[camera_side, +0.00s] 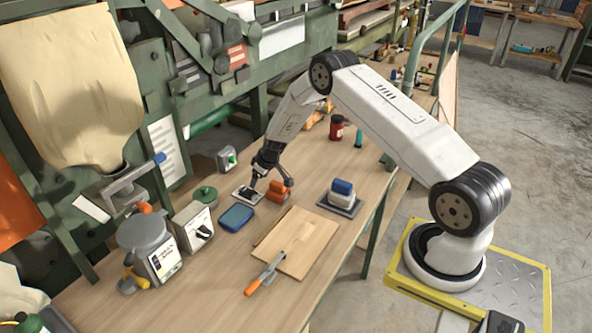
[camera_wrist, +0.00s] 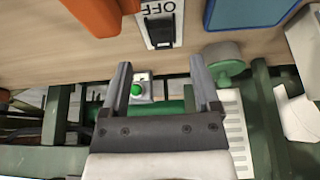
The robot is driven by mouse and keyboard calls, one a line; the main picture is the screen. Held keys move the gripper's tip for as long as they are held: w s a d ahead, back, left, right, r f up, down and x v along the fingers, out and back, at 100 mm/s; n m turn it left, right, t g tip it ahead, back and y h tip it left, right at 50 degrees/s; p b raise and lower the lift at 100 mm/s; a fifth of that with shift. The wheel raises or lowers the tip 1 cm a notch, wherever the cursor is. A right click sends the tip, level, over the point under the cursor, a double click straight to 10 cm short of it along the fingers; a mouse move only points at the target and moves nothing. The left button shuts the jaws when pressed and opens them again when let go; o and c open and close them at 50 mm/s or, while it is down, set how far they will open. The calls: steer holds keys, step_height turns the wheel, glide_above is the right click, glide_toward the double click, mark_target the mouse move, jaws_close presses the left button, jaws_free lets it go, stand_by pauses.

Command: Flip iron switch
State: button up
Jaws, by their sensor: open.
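A small white switch plate (camera_side: 247,195) with a black rocker lies flat on the wooden bench. In the wrist view the plate (camera_wrist: 178,24) bears the word OFF, and its black rocker (camera_wrist: 160,31) shows ahead of the space between the fingers. No other label can be read. My gripper (camera_side: 271,181) is open and empty, pointing down above the bench close by the plate; one finger overlaps the plate's edge in the side view. Both fingers (camera_wrist: 160,62) show in the wrist view, apart from the plate. Whether any finger touches the plate cannot be told.
An orange block (camera_side: 278,190) stands close right of the plate, a blue pad (camera_side: 236,217) lies in front. A green-button box (camera_side: 227,158) is behind. A black-knobbed box (camera_side: 194,227), a blue-and-white item (camera_side: 341,193) and a wooden board (camera_side: 297,242) are nearby. Green machinery borders the left.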

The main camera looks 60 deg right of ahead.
mark_target(253, 193)
steer(key=shift+x, duration=3.5)
steer(key=shift+f, duration=0.1)
jaws_close()
